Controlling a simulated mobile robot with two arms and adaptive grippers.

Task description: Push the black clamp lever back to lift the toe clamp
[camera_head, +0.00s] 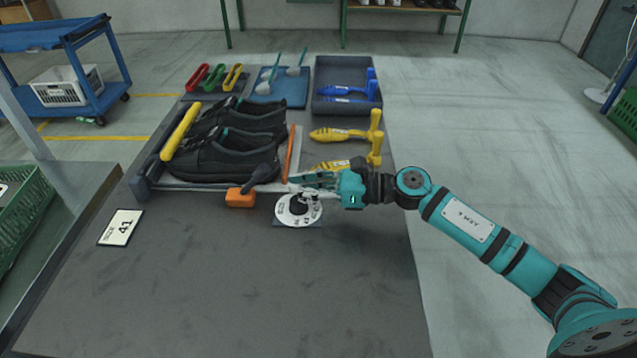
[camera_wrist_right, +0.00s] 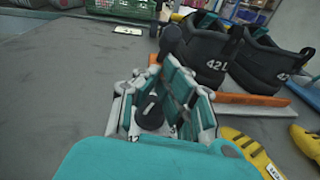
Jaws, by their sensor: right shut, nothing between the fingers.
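The black clamp lever (camera_head: 262,178) slants up and to the right from an orange block (camera_head: 240,198) at the front of the shoe fixture. My right gripper (camera_head: 293,182) comes in from the right and is shut and empty, with its fingertips just right of the lever. In the right wrist view, the lever's dark round end (camera_wrist_right: 172,40) shows just beyond the fingertips of the gripper (camera_wrist_right: 165,70). I cannot tell whether they touch. Two black shoes (camera_head: 222,160) sit in the fixture behind the lever. I cannot make out the toe clamp for certain. My left gripper is out of view.
A white dial (camera_head: 298,211) with a black knob lies below the right gripper. Yellow tools (camera_head: 338,135) and a grey tray (camera_head: 326,105) with blue tools stand behind it. A card marked 41 (camera_head: 121,228) lies at left. The front of the table (camera_head: 250,300) is clear.

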